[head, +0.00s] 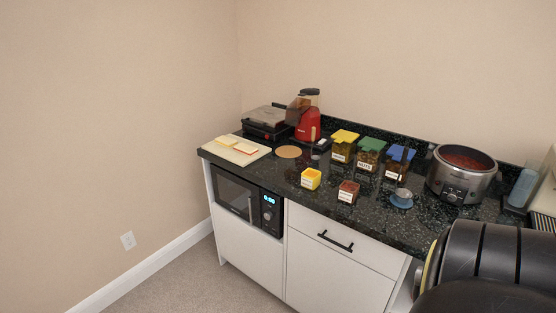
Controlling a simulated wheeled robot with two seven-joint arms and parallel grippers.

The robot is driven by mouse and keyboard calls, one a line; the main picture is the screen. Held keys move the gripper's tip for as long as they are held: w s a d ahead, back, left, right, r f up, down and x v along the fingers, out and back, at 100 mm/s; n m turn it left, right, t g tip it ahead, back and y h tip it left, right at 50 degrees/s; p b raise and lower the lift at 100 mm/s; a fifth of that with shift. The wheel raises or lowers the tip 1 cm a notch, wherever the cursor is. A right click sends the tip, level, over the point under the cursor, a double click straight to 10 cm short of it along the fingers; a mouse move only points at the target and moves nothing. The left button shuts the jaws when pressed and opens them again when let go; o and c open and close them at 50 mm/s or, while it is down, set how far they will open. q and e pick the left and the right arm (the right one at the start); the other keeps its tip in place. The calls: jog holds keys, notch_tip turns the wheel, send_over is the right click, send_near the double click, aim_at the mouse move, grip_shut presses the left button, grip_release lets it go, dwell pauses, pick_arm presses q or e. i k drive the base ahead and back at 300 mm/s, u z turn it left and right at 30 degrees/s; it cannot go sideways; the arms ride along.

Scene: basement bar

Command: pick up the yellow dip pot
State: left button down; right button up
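The yellow dip pot (311,179) is a small yellow container with a white label on its front. It stands upright near the front edge of the dark speckled counter (290,173), above the microwave's right end. A similar dark red-brown pot (348,191) stands to its right, with a gap between them. Neither of my grippers shows in the head view. A large black rounded part of mine fills the lower right corner, well apart from the yellow pot.
Labelled jars with yellow (345,137), green (371,145) and blue (400,153) lids stand behind. A blue pot-like item (402,199) and a slow cooker (462,174) are right. A board with bread (236,150), grill (267,121) and red blender (306,118) are left.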

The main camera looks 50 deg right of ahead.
aim_at(310, 178)
jog(key=i, duration=1.15)
jog(key=z, duration=1.85)
jog(key=i, duration=1.05)
